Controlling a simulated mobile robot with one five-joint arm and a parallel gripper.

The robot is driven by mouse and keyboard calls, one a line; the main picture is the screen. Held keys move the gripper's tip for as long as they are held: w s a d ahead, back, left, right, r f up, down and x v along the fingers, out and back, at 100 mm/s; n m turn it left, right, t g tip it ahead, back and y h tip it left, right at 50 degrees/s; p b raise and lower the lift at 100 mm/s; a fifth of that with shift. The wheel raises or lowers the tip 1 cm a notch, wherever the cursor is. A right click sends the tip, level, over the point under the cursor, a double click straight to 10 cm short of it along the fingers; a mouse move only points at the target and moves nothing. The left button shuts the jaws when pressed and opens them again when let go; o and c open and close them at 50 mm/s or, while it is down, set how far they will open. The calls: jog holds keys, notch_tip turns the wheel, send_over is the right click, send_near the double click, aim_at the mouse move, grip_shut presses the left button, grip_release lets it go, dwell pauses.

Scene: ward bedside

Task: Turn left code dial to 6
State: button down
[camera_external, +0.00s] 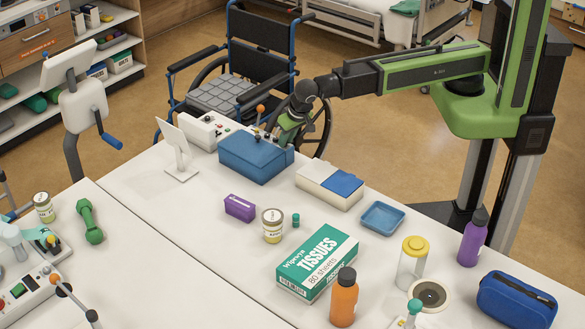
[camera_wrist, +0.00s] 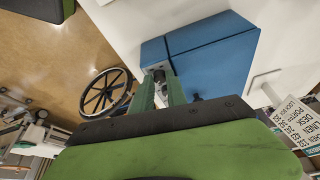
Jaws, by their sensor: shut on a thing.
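The blue lidded box (camera_external: 250,160) stands at the table's far edge; it also shows in the wrist view (camera_wrist: 215,60). My gripper (camera_external: 288,138) reaches down at the box's far right side. In the wrist view its green fingers (camera_wrist: 160,84) are shut on a small code dial at a grey fitting (camera_wrist: 157,68) on the box's side. The fingers cover most of the dial, so its number cannot be read. A small dark knob (camera_wrist: 196,97) sits on the box near the fingers. I cannot tell a second dial clearly.
A white control panel (camera_external: 204,130) with an orange-tipped lever stands beside the box. A white sign stand (camera_external: 177,150) is left of it. A white-and-blue case (camera_external: 330,185) lies to the right. A wheelchair (camera_external: 235,85) stands behind. The label sheet (camera_wrist: 290,118) shows partly in the wrist view.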

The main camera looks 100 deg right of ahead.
dwell(0.4)
jog(key=c, duration=1.6)
grip_release()
